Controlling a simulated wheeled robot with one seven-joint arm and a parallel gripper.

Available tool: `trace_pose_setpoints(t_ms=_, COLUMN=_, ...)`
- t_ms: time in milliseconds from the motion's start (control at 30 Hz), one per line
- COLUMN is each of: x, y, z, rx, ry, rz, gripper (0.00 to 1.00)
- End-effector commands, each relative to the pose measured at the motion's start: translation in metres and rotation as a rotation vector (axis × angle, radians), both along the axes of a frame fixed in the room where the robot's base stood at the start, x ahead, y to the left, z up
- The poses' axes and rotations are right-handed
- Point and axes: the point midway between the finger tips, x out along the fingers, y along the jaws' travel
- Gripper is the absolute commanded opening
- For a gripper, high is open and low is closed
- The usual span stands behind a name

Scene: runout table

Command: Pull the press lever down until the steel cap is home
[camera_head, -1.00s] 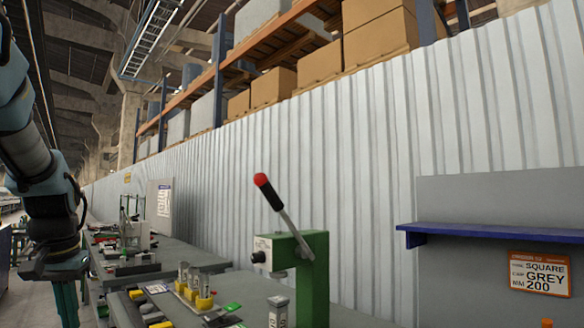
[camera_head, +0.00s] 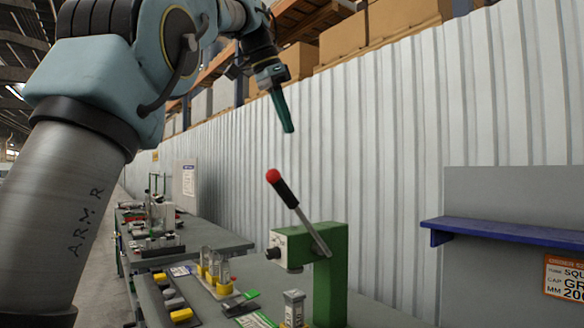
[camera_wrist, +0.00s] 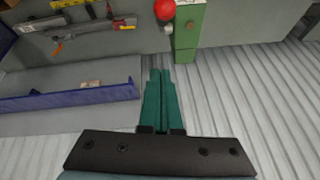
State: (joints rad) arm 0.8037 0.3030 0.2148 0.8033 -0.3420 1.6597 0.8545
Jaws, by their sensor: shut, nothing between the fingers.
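The press (camera_head: 330,275) has a green frame with a light grey head and stands on the bench. Its lever (camera_head: 287,194) has a red knob and black grip and points up, leaning left. In the wrist view the red knob (camera_wrist: 165,9) is at the top, by the green frame (camera_wrist: 188,28). My gripper (camera_head: 289,130) is shut and empty, above the lever and apart from it. Its green fingers (camera_wrist: 161,72) point toward the knob in the wrist view. A grey square-topped piece (camera_head: 293,297) stands below the press head; I cannot tell whether it is the steel cap.
Yellow-based clear tubes (camera_head: 215,266) and a tray of yellow and grey pieces (camera_head: 174,300) are on the bench left of the press. A blue shelf (camera_head: 500,230) is on a grey panel at right. A corrugated wall (camera_head: 380,140) runs behind. Air around the lever looks clear.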

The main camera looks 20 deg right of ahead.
Motion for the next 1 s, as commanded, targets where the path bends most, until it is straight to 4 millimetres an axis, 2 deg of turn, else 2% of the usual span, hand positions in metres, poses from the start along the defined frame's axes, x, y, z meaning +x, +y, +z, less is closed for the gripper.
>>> trace_pose_setpoints(t_ms=467, x=0.011, y=-0.039, z=-0.085, rx=0.003, ry=0.004, rz=0.002, gripper=0.00)
trace_pose_setpoints(t_ms=500, x=0.012, y=-0.031, z=-0.086, rx=0.000, ry=0.002, rz=0.005, gripper=0.00)
trace_pose_setpoints(t_ms=700, x=0.013, y=-0.014, z=-0.099, rx=0.000, ry=0.001, rz=0.004, gripper=0.00)
trace_pose_setpoints(t_ms=1000, x=0.013, y=-0.006, z=-0.106, rx=0.001, ry=0.000, rz=0.003, gripper=0.00)
